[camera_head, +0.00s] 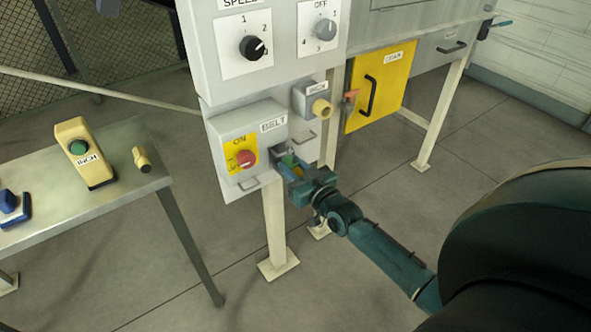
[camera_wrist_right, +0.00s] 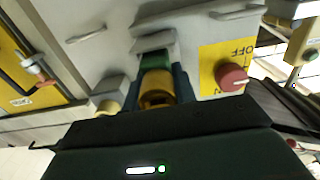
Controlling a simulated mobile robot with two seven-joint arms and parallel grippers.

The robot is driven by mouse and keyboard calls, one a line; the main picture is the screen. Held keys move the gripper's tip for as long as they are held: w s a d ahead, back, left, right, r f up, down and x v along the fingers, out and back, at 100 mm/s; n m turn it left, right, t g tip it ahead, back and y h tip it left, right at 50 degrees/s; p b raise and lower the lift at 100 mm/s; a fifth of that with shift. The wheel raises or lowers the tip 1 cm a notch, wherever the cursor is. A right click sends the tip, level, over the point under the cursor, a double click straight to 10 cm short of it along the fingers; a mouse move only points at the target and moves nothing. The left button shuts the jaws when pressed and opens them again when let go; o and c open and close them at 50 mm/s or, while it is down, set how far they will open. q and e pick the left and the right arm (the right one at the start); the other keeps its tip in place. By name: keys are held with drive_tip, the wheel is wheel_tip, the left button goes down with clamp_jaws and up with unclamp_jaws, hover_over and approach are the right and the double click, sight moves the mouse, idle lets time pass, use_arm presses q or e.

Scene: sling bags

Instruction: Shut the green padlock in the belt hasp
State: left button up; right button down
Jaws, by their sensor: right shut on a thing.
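The green padlock (camera_head: 289,160) is at the hasp on the right side of the grey BELT box (camera_head: 235,122). My right gripper (camera_head: 295,172) is shut on it from the front right. In the right wrist view, the padlock's green part (camera_wrist_right: 155,62) and a brass-coloured part (camera_wrist_right: 157,88) sit between the two fingers. The grey hasp (camera_wrist_right: 153,42) is right against the green part. The shackle is hidden, so I cannot tell whether it is through the hasp or closed. The red knob (camera_head: 246,158) sits on the box's yellow ON/OFF plate. My left gripper is out of view.
A grey INCH box (camera_head: 312,98) with a brass-coloured button is just above right of the hasp. A yellow door (camera_head: 378,88) stands further right. A metal table (camera_head: 75,200) at left carries a yellow INCH pendant (camera_head: 85,152), a brass-coloured piece (camera_head: 141,159) and a blue item (camera_head: 10,206).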

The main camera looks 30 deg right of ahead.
drive_tip(key=shift+w+a+b, duration=0.1)
drive_tip(key=shift+w+b, duration=0.3)
drive_tip(key=shift+w, duration=0.75)
drive_tip(key=shift+f, duration=0.1)
idle(0.3)
drive_tip(key=shift+c, duration=2.1)
unclamp_jaws()
drive_tip(key=shift+s, duration=0.1)
drive_tip(key=shift+s+p, duration=0.65)
drive_tip(key=shift+s, duration=0.1)
drive_tip(key=shift+s+d+p, duration=0.15)
drive_tip(key=shift+s+p, duration=0.55)
drive_tip(key=shift+s, duration=0.6)
drive_tip(key=shift+s+d+p, duration=0.15)
drive_tip(key=shift+s+p, duration=0.55)
drive_tip(key=shift+s, duration=0.6)
